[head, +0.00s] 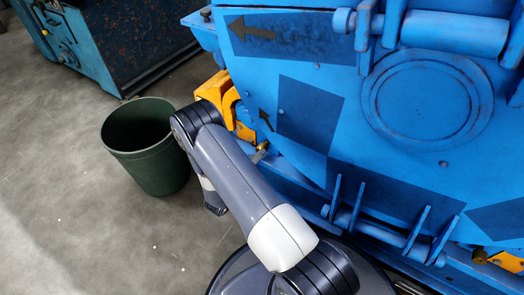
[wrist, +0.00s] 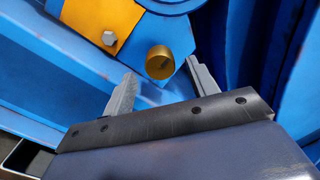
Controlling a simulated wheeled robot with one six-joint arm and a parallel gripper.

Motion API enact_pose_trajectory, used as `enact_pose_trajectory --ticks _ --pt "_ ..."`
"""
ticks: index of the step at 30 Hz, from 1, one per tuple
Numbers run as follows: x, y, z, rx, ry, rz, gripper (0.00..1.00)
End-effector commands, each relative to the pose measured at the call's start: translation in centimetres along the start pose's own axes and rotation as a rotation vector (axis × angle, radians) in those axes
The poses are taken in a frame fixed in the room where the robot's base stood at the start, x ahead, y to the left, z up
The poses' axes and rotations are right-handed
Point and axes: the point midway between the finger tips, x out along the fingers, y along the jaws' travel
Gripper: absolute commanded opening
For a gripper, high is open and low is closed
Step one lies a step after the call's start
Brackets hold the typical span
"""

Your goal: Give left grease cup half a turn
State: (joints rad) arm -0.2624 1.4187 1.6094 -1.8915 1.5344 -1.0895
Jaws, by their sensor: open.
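The left grease cup (wrist: 160,61) is a small round brass cap on a blue housing, seen nearly end-on in the wrist view. My gripper (wrist: 161,70) is open, with one grey finger on each side of the cup in the picture. Gaps show between the cup and both fingers. I cannot tell how far the fingertips reach along the cup.
An orange bracket (wrist: 100,18) with a bolt sits left of the cup. The blue blaster drum (head: 340,65) fills the right of the head view. A dark green bin (head: 150,165) stands on the floor left of my arm. Bare concrete floor (head: 60,200) lies further left.

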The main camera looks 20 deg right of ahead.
Motion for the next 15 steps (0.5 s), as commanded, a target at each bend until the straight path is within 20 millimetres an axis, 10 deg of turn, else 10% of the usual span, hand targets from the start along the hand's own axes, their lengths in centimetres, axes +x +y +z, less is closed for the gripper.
enact_pose_trajectory --ticks 15 --pt "4.9 0.0 0.1 0.000 -0.001 0.000 0.56"
